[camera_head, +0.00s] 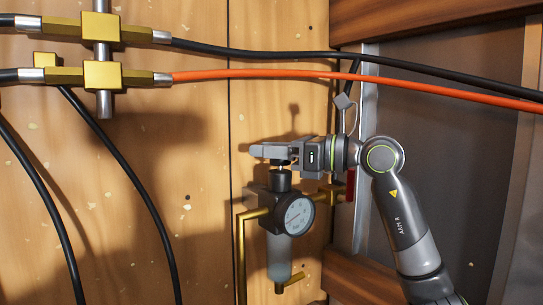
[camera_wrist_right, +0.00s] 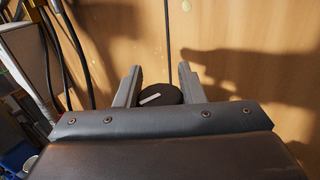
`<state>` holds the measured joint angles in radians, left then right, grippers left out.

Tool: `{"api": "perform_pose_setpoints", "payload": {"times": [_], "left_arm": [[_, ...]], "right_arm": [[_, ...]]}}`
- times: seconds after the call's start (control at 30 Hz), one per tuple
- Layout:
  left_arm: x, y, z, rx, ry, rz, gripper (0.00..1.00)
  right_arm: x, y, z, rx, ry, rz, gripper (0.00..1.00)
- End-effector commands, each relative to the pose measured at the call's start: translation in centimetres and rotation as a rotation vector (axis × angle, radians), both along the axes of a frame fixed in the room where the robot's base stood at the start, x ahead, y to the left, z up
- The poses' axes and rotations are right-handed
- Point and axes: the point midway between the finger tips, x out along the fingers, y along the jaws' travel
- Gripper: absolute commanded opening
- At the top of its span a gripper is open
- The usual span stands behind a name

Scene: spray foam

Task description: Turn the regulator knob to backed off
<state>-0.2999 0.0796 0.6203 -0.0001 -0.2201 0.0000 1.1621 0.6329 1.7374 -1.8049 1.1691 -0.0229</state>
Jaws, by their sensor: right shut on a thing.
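The regulator (camera_head: 272,230) is mounted on the wooden wall in the head view, with a round white gauge (camera_head: 299,216) and a pale bowl below it. Its dark knob (camera_head: 281,180) is on top, just under my right gripper's fingers. The knob (camera_wrist_right: 172,94) also shows in the right wrist view as a black disc with a white pointer line slanting toward the left. My right gripper (camera_head: 270,152) reaches in from the right, its fingers level, and is shut on the knob. In the wrist view one finger is on each side of it. My left gripper is not in view.
Brass pipes (camera_head: 241,255) run beside the regulator, and a red handle (camera_head: 350,185) is to its right. An orange hose (camera_head: 260,73) and a black hose (camera_head: 250,53) cross above my arm. Brass fittings (camera_head: 102,75) are at the upper left.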

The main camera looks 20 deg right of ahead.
Motion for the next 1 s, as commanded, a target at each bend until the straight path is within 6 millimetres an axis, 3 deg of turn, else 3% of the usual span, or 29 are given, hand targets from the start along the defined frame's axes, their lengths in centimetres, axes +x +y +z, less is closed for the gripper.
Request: {"api": "perform_pose_setpoints", "payload": {"times": [0.5,1.0], "left_arm": [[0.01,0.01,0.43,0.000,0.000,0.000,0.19],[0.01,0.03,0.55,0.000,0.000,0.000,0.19]], "right_arm": [[-0.51,0.28,0.21,0.001,-0.001,0.345,0.13],[-0.69,0.35,0.08,-0.001,-0.001,0.416,0.13]]}}
